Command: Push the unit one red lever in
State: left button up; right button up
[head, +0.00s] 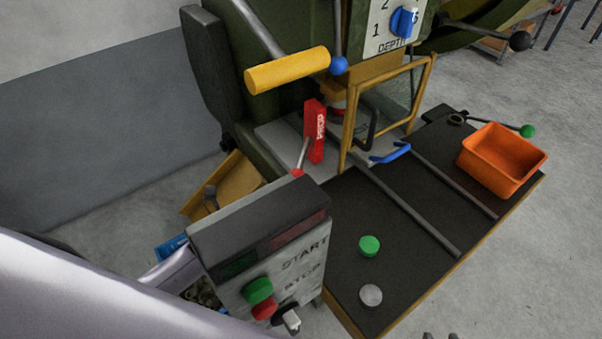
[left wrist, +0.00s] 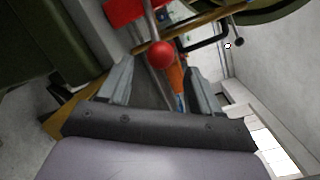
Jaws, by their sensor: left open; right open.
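The red lever is a thin rod with a red ball knob (head: 297,173) at its lower end. It leads up to a red block (head: 316,131) with white lettering. In the left wrist view the red knob (left wrist: 160,55) appears between and just beyond the fingertips of my left gripper (left wrist: 160,82), which is open. I cannot tell whether they touch. In the head view my left gripper is hidden behind the control box. My right gripper (head: 440,336) is open, with only its fingertips showing at the bottom edge.
The grey control box (head: 258,228) with START and STOP buttons stands close before my left arm. A yellow-handled lever (head: 287,70), a yellow guard frame (head: 348,125) and a blue handle (head: 390,153) are nearby. An orange bin (head: 502,158) sits on the dark table (head: 400,240).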

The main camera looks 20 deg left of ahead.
aim_at(298, 175)
pick_arm(q)
jog(key=shift+x, duration=2.9)
grip_shut()
jog(key=b+x, duration=0.1)
jog(key=x, duration=0.1)
jog(key=d+b+x, duration=0.1)
jog(key=b+x, duration=0.1)
jog(key=shift+w+d+f, duration=0.1)
jog(key=shift+w, duration=0.05)
jog(key=shift+w+d, duration=0.1)
jog(key=shift+w, duration=0.05)
jog(key=shift+r, duration=0.25)
